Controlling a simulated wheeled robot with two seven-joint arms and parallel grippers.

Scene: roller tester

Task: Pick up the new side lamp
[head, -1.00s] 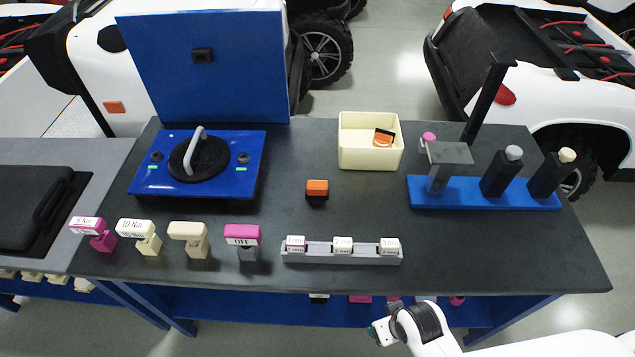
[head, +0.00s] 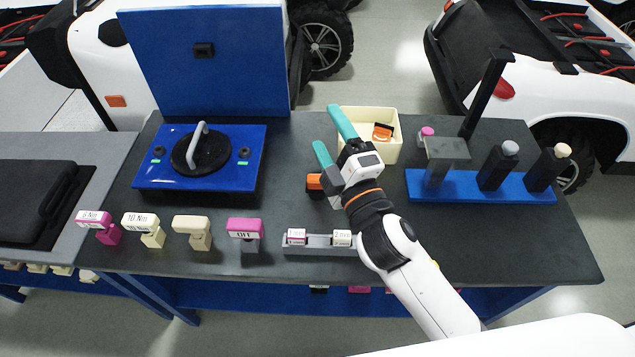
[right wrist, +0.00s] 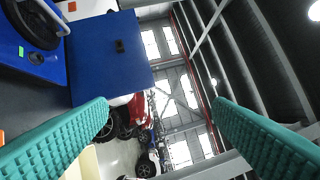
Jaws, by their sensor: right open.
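An orange-and-black side lamp (head: 314,182) stands on the dark table, partly hidden behind my right gripper in the head view. A second orange-and-black lamp (head: 382,132) lies in the cream bin (head: 393,155). I cannot tell by looks which one is new. My right gripper (head: 325,125) has teal fingers, spread open and empty, above the table between the loose lamp and the bin. In the right wrist view the open fingers (right wrist: 160,108) point past the table toward the hall. An orange bit shows at that view's left edge. My left gripper is not in view.
A blue tester with a black roller disc (head: 170,180) and upright blue panel (head: 205,80) stands at left. Several labelled blocks line the front, with a grey rack (head: 318,242) beside them. A blue stand (head: 465,188) with black holders and a post is at right.

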